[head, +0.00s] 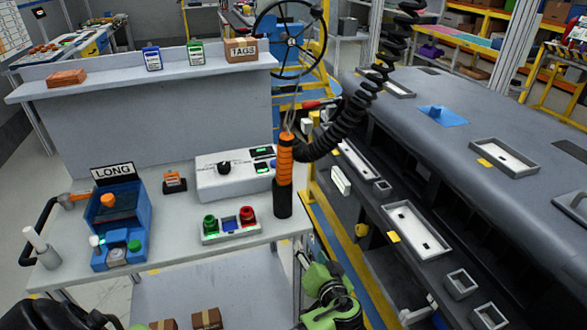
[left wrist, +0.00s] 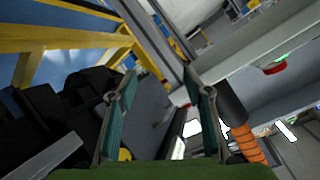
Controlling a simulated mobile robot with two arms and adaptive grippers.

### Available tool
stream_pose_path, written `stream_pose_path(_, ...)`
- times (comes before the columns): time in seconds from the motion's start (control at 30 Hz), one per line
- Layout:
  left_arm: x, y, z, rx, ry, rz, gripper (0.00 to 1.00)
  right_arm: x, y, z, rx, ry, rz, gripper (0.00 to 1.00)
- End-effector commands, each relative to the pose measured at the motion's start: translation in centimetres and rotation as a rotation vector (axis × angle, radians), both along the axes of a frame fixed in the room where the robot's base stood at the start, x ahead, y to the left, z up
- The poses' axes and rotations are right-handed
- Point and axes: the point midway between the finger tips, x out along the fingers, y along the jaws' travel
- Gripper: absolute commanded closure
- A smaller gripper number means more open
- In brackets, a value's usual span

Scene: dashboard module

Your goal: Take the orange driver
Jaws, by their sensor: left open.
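The orange driver (head: 285,160) hangs upright from a wire and black coiled hose, at the right end of the grey workbench in the head view. Its grip is orange with a black lower end. My left gripper (head: 325,280), green and black, is below and to the right of the driver, beside the bench edge. In the left wrist view, my left gripper (left wrist: 158,85) has its two fingers apart with nothing held between them. The driver (left wrist: 243,138) shows there outside the fingers, to the right of the right finger. My right gripper is not clearly seen.
The workbench (head: 160,180) holds a blue LONG fixture (head: 118,222), a white box with a knob (head: 235,178) and a button panel (head: 229,225). The dark dashboard module (head: 470,150) stands to the right. A yellow frame (head: 350,265) runs between them.

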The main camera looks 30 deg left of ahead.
Motion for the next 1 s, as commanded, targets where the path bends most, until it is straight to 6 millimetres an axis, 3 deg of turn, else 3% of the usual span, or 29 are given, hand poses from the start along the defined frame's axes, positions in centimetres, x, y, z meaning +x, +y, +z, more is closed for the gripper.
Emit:
stream_pose_path(0.17, 0.4, 0.0, 8.1, -0.005, -0.251, 0.102, 0.54, 0.1, -0.4, -1.1, -0.004, -0.002, 0.002, 0.60)
stream_pose_path(0.3, -0.8, 0.1, 15.0, -0.036, -0.494, 0.200, 0.54, 0.1, -0.4, -1.8, -0.005, -0.002, 0.002, 0.60)
stream_pose_path(0.4, -2.1, 0.2, 18.3, -0.065, -0.626, 0.253, 0.54, 0.1, -0.4, -2.1, -0.005, -0.002, 0.002, 0.60)
stream_pose_path(0.57, -2.2, 1.3, 20.0, -0.074, -0.690, 0.281, 0.54, 0.1, -0.4, -1.6, -0.005, -0.002, 0.001, 0.60)
stream_pose_path(0.8, 0.5, 5.2, 20.1, -0.072, -0.684, 0.281, 0.54, 0.1, -0.4, -0.3, -0.004, -0.002, 0.001, 0.60)
stream_pose_path(1.0, 2.0, 7.1, 19.9, -0.076, -0.683, 0.278, 0.54, 0.1, 0.0, 0.2, 0.000, -0.002, -0.001, 0.60)
